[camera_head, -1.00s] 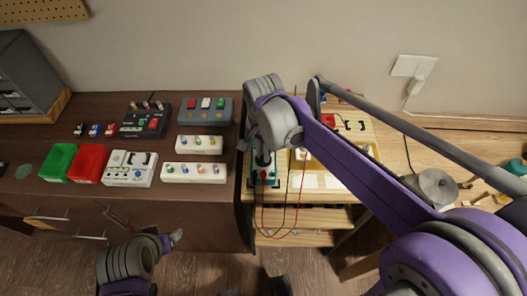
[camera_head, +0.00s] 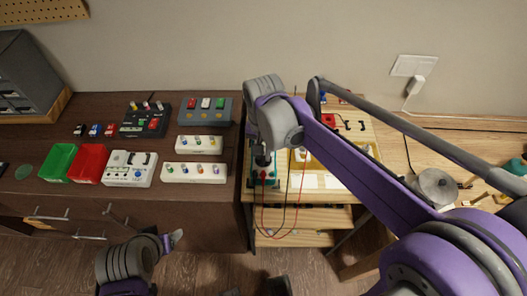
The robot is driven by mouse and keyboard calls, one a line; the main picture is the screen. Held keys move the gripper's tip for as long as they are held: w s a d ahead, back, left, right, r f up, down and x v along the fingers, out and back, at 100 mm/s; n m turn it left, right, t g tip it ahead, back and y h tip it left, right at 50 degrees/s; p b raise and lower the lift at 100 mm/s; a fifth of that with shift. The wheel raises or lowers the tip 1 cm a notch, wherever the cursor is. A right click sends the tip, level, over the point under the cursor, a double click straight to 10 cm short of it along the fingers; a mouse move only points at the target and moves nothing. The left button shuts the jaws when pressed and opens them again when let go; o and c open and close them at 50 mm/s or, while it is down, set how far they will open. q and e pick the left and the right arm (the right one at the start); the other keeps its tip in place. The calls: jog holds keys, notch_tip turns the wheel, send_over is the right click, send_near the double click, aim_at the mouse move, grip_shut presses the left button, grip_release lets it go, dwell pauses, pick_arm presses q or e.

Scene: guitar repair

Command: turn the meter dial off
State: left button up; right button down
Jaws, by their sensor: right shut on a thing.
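The meter (camera_head: 264,182) is a green-edged instrument on the light wooden bench, at its left end. Red and black leads hang from its front. My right gripper (camera_head: 262,160) points down over the meter and is shut on its dial. The dial itself is hidden under the fingers, so its setting does not show. My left gripper (camera_head: 174,238) is low in front of the dark bench, away from everything; its fingers are too small to read.
On the dark bench stand a green bin (camera_head: 58,162), a red bin (camera_head: 89,163), a white pedal-like box (camera_head: 130,168), white strips with knobs (camera_head: 195,172) and a grey box with coloured switches (camera_head: 206,110). A yellow tray (camera_head: 374,152) and a round metal tin (camera_head: 436,186) lie right of the meter.

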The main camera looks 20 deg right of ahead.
jog(key=shift+n, duration=1.2)
jog(key=c, duration=0.9)
grip_release()
jog(key=shift+o, duration=0.2)
notch_tip(320, 180, up, 11)
jog(key=shift+p, duration=0.4)
jog(key=shift+s+f, duration=0.1)
jog(key=shift+f, duration=0.05)
